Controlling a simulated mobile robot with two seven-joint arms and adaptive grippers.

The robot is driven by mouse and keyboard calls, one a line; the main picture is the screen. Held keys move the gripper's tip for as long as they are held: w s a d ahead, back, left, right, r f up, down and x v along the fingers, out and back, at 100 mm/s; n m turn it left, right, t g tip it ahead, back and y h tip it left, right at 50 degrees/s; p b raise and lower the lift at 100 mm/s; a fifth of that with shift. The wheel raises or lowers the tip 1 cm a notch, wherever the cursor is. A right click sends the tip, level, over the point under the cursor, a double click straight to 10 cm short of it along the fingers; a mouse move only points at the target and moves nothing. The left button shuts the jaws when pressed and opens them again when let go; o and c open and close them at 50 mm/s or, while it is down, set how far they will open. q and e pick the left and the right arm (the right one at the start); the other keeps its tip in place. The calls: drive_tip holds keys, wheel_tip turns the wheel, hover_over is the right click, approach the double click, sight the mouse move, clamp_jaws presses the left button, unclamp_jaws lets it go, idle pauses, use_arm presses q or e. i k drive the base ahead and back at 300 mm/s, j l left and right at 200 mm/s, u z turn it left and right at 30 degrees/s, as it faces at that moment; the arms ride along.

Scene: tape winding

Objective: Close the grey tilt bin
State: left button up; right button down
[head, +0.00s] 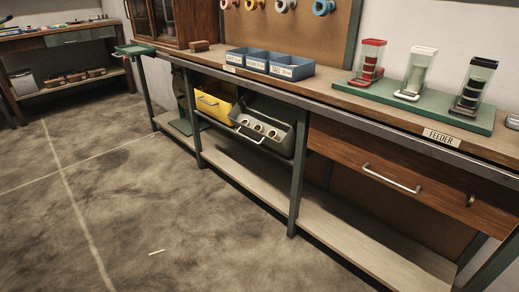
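The grey tilt bin (264,130) hangs under the workbench, tilted forward and open. Several pale rolls (264,129) lie inside it, and a light bar handle (249,136) runs across its front. It sits directly right of a yellow bin (212,100) under the same bench. Neither of my grippers shows in the head view.
The workbench (330,103) has green legs and a low wooden shelf (350,232). A closed wooden drawer (400,180) is right of the bin. Blue trays and a green feeder rack (425,108) stand on top. The floor (140,200) in front is clear except for a small pale strip (157,252).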

sight(271, 112)
drive_tip(key=i+j+z, duration=0.3)
drive_tip(key=i+j, duration=0.4)
drive_tip(key=i+j+z, duration=0.3)
drive_tip(key=i+j, duration=0.45)
drive_tip(key=j, duration=0.1)
